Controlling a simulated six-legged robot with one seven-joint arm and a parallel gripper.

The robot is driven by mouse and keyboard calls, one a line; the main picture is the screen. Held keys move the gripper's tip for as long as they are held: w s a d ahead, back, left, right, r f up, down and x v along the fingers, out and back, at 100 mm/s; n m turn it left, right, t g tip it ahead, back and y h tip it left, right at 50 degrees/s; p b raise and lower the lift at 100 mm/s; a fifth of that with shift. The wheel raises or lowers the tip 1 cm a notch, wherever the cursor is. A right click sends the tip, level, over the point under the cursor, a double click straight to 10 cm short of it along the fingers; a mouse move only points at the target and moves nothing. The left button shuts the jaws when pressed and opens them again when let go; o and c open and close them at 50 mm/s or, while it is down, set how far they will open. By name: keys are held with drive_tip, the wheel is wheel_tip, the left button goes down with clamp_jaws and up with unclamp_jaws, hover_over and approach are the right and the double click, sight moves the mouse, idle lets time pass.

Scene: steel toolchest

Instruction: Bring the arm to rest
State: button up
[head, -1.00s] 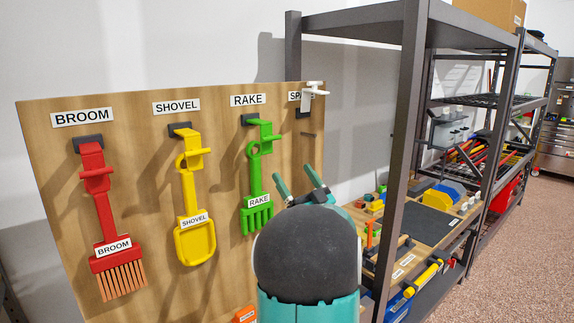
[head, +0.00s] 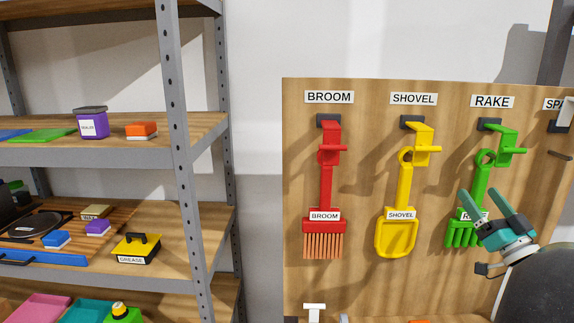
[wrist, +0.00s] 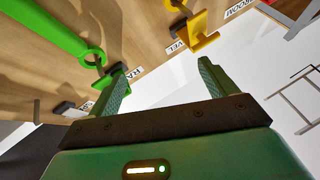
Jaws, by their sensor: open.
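My gripper (head: 490,217) is in front of the green rake (head: 482,182) in the head view and covers part of its label and head. In the wrist view my gripper (wrist: 160,85) has its two green fingers spread apart with nothing between them. The rake hangs on the wooden board (head: 360,270), and its green handle (wrist: 55,30) shows at the upper left of the wrist view. The yellow shovel (head: 395,235) and the red broom (head: 323,190) hang to its left. I cannot tell how far the fingers are from the rake.
A metal shelf rack (head: 178,150) stands at the left with a purple tub (head: 92,123), an orange block (head: 141,130) and a yellow grease box (head: 136,248). White wall (head: 255,130) shows between rack and board. A white hook-like piece (head: 314,310) shows below the broom.

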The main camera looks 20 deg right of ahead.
drive_tip(key=w+a+f+n+g+y, duration=0.1)
drive_tip(key=w+a+f+g+y, duration=0.3)
drive_tip(key=a, duration=1)
drive_tip(key=s+a+f+n+g+y, duration=0.1)
drive_tip(key=a+g+y, duration=0.55)
drive_tip(key=a, duration=0.85)
drive_tip(key=s+a+f+g+h, duration=0.2)
drive_tip(key=s+a+f+g, duration=0.45)
drive_tip(key=a, duration=0.35)
drive_tip(key=s+f+g+h, duration=0.1)
drive_tip(key=s+f+h, duration=0.3)
drive_tip(key=s+h, duration=0.4)
drive_tip(key=shift+s+a+f, duration=0.25)
drive_tip(key=shift+s+f, duration=0.1)
drive_tip(key=shift+h, duration=0.25)
